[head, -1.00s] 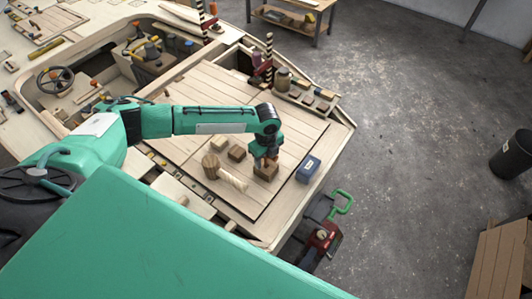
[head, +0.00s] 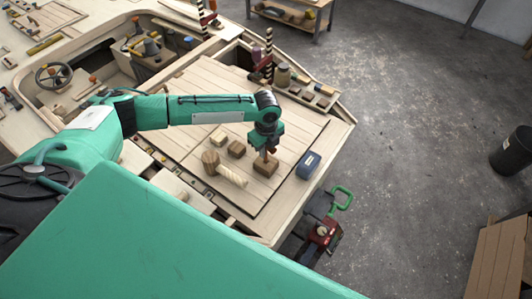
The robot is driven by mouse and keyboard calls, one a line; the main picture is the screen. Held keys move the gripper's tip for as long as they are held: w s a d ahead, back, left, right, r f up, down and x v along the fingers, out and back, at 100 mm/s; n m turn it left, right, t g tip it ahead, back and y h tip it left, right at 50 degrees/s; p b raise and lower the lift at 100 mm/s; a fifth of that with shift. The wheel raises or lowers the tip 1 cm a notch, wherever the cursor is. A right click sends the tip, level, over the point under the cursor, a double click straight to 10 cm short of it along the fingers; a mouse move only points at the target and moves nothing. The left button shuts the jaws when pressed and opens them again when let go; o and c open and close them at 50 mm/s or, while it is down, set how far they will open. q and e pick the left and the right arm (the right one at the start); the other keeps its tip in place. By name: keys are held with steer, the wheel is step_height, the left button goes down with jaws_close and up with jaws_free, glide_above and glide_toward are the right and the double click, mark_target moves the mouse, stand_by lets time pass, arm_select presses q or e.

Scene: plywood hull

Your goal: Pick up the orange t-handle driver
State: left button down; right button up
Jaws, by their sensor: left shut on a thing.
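My left gripper (head: 265,153) points down over the right part of the plank deck, just above a brown wooden block (head: 265,168). Its jaws are shut on a small orange-red thing, which I take to be the orange t-handle driver (head: 266,157). The jaws hide most of it, so its handle and shaft cannot be made out. I cannot tell whether it still touches the block. My right gripper is not in view.
Left of the gripper lie a small brown block (head: 237,149), a pale block (head: 220,140) and a wooden mallet (head: 226,170). A blue box (head: 308,165) stands close on the right. A tray (head: 306,86) with several jars and blocks is behind.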

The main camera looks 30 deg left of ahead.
arm_select(q)
step_height(320, 180, up, 22)
steer(key=p, duration=0.2)
steer(key=shift+r, duration=0.15)
stand_by(0.5)
